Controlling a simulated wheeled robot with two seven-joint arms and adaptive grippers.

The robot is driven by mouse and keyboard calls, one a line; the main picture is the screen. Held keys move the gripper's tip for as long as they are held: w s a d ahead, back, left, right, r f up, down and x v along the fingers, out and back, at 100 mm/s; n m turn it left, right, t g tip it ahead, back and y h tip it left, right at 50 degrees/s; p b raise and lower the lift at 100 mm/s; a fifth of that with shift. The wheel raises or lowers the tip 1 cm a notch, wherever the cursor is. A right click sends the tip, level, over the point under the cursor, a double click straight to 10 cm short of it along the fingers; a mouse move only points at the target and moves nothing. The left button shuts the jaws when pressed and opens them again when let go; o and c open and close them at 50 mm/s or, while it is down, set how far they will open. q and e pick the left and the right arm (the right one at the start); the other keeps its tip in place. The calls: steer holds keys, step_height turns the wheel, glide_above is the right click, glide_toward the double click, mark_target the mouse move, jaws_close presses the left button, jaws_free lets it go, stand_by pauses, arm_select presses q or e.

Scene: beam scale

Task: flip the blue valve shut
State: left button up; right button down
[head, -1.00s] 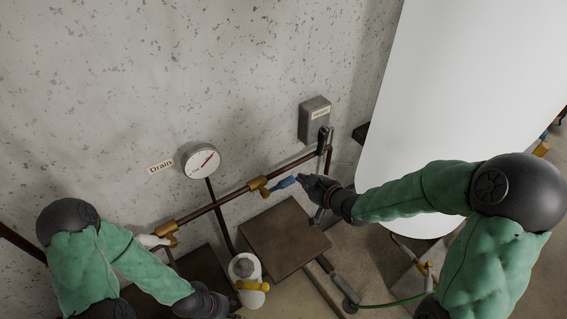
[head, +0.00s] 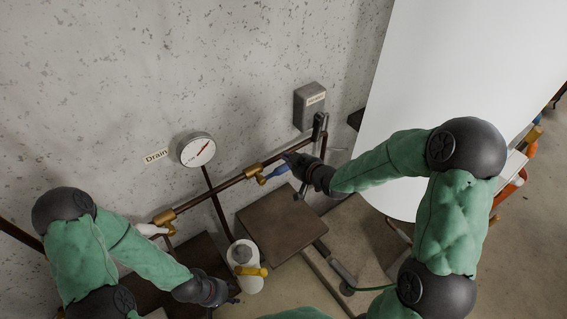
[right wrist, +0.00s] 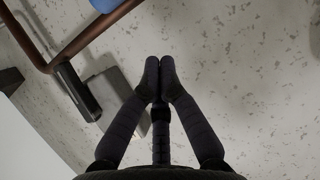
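The blue valve handle (head: 275,171) sticks out to the right from a brass valve body (head: 254,170) on the copper pipe. It lies roughly along the pipe, just in front of it. My right gripper (head: 290,158) is at the handle's free end; whether it touches is too small to tell. In the right wrist view its fingertips (right wrist: 160,66) are together with nothing visible between them, and part of the blue handle (right wrist: 104,4) shows at the top edge. My left gripper (head: 235,299) is low in the head view, away from the blue valve; its fingers are unclear.
A pressure gauge (head: 196,150) and a "Drain" label (head: 156,156) are on the wall. A white-handled valve (head: 151,229) is on the pipe's left. A yellow-handled valve (head: 250,271) is below. A grey box (head: 309,106) and a white tank (head: 430,75) are to the right.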

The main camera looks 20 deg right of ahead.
mark_target(284, 170)
steer(key=x, duration=0.3)
steer(key=shift+w+a+f, duration=0.1)
steer(key=shift+w+a, duration=0.05)
steer(key=shift+w, duration=0.15)
step_height(284, 170, down, 3)
steer(key=shift+s+f+p, duration=0.1)
steer(key=shift+s+p, duration=0.1)
steer(key=shift+p, duration=0.2)
steer(key=shift+s+f, duration=0.1)
steer(key=shift+f, duration=0.3)
steer(key=shift+f, duration=0.1)
steer(key=shift+d+f, duration=0.2)
steer(key=shift+d, duration=0.05)
